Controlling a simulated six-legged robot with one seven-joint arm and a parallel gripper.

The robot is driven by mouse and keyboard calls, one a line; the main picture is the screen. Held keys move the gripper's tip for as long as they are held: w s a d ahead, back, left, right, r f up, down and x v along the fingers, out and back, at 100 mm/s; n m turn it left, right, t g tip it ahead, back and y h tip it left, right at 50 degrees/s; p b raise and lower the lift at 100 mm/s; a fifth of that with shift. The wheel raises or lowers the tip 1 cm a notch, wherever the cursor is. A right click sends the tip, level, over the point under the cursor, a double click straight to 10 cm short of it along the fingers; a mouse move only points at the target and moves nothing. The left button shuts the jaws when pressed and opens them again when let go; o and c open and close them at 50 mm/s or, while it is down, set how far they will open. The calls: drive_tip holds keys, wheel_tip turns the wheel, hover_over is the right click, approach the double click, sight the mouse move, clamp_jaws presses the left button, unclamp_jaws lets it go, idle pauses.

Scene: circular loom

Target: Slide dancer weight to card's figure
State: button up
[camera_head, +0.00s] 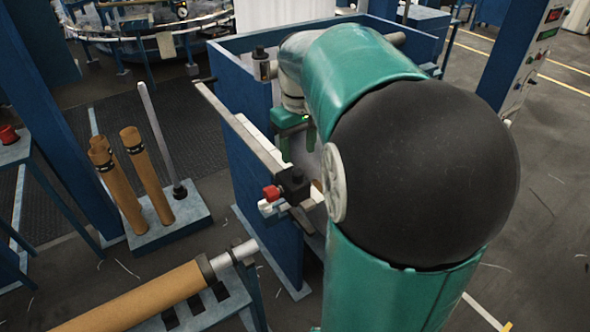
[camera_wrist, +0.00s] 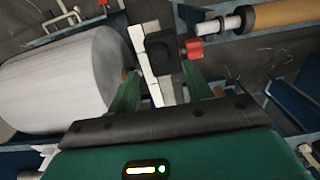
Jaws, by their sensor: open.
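In the wrist view the black block (camera_wrist: 162,50) and red knob (camera_wrist: 192,48) lie just beyond the fingertips. My gripper (camera_head: 299,142) is open, its green fingers above and beside the bar. In the wrist view my gripper (camera_wrist: 160,75) has its fingers spread to either side of the bar, with the block ahead of the gap. I cannot tell whether they touch it. No readable card figure shows.
A stand with brown tubes (camera_head: 150,180) and a brown roll (camera_head: 140,300) are at left. Dark floor lies between.

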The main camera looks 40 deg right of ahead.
sight(298, 171)
wheel_tip(298, 171, down, 7)
drive_tip(key=shift+f, duration=0.2)
clamp_jaws()
idle(0.3)
